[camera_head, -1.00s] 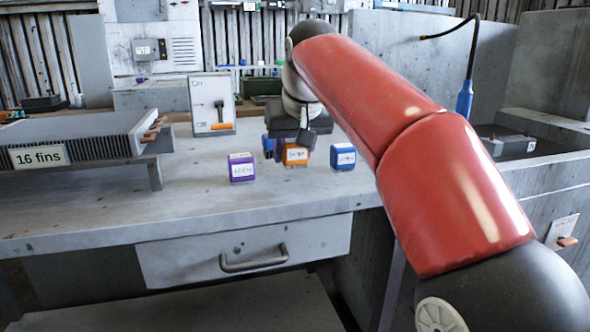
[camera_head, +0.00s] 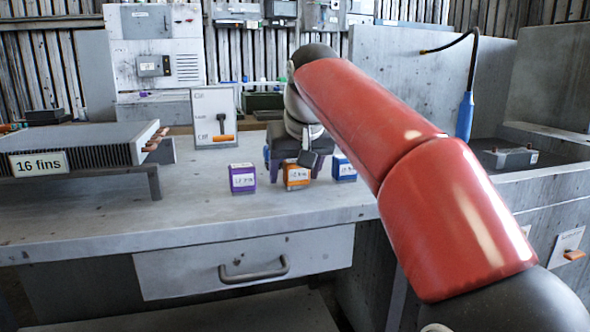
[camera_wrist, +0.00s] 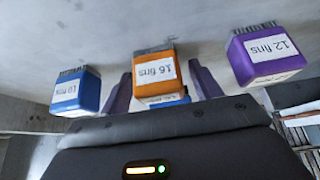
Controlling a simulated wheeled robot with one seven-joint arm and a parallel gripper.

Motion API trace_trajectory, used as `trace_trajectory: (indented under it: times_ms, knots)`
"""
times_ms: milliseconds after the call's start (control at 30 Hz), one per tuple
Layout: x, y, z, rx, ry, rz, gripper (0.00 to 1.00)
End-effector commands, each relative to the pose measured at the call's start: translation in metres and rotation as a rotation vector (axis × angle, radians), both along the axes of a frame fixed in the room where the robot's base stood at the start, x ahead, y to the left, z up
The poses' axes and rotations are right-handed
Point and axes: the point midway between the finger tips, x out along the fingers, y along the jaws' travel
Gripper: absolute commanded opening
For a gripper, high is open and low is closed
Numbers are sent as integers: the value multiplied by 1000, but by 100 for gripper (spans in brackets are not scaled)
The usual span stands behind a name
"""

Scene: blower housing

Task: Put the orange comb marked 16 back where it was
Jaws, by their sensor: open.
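The orange comb (camera_head: 296,176) stands on the bench between a purple comb (camera_head: 242,179) and a blue comb (camera_head: 344,168). Its label reads 16 fins in the wrist view (camera_wrist: 154,72). There the purple comb (camera_wrist: 265,55) reads 12 fins, and the blue comb (camera_wrist: 77,92) appears to read 10 fins. My gripper (camera_head: 296,160) is open directly behind the orange comb. In the wrist view its purple-grey fingers (camera_wrist: 161,90) are spread on either side of that comb, with gaps. A blue labelled patch shows just below the orange comb; I cannot tell what it belongs to.
A finned block (camera_head: 85,145) with a 16 fins sign stands at the left. A panel (camera_head: 213,118) with a dark handle and an orange lever stands behind the combs. A tall grey wall and a hanging blue tool (camera_head: 465,116) are at the right. The bench front is clear.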

Motion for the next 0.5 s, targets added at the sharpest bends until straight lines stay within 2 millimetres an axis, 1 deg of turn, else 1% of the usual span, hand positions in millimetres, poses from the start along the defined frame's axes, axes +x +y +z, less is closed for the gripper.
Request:
trace_trajectory:
  times_ms: [167,400,500]
  knots:
    - [-7,-2,20,1,-4,0,63]
    - [-32,-9,66,1,-5,0,63]
    - [-42,-12,83,0,-3,1,63]
